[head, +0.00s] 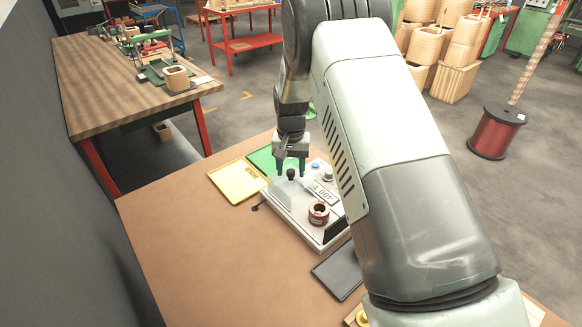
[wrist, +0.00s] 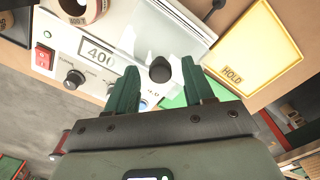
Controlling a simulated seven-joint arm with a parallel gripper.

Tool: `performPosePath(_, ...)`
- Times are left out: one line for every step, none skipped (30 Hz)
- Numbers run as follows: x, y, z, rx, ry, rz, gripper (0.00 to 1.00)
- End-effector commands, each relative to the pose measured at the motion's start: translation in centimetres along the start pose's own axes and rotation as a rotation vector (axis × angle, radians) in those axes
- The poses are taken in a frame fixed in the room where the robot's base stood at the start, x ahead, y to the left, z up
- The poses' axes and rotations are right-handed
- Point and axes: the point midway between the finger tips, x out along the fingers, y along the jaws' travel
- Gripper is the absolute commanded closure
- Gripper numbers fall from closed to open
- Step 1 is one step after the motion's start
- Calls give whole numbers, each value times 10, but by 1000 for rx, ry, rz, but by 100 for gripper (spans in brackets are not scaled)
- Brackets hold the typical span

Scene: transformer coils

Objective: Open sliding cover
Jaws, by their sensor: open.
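A grey-white tester box (head: 310,235) stands on the brown table, with a display reading about 400, knobs and a red switch. Its pale, partly clear sliding cover (head: 285,197) carries a dark round knob (wrist: 160,69). The cover also shows in the wrist view (wrist: 150,30). My gripper (head: 290,171) is open above the cover. In the wrist view its two green fingers (wrist: 160,82) stand on either side of the knob, with gaps showing. Whether they reach down to the knob's height is hard to tell. The cover's slide edges are not clear.
A brown coil (head: 319,213) sits on the box beside the cover. A yellow tray marked HOLD (wrist: 252,52) and a green tray (head: 262,160) lie behind and left of the box. A dark tray (head: 340,270) lies in front. The table's left part is clear.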

Motion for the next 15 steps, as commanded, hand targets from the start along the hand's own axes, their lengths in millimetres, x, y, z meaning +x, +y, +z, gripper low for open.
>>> performPosePath(0,0,0,0,0,0,48)
performPosePath(-1,0,0,0,0,0,48)
performPosePath(-3,0,0,0,1,0,48)
performPosePath(-6,0,0,0,1,-1,48)
performPosePath(-9,0,0,0,1,-1,48)
performPosePath(-14,0,0,0,1,-1,48)
performPosePath(-19,0,-1,-1,2,-1,48)
performPosePath(-25,0,-1,-1,4,-1,48)
performPosePath(-33,0,-1,-1,3,-1,48)
performPosePath(-39,0,-1,-1,4,-1,48)
performPosePath(-46,0,-1,-1,5,-1,48)
performPosePath(-54,0,-1,-1,4,-1,48)
performPosePath(-60,0,-1,-1,5,-1,48)
performPosePath(-66,0,-1,-1,4,-1,48)
performPosePath(-74,0,-1,-1,3,-1,48)
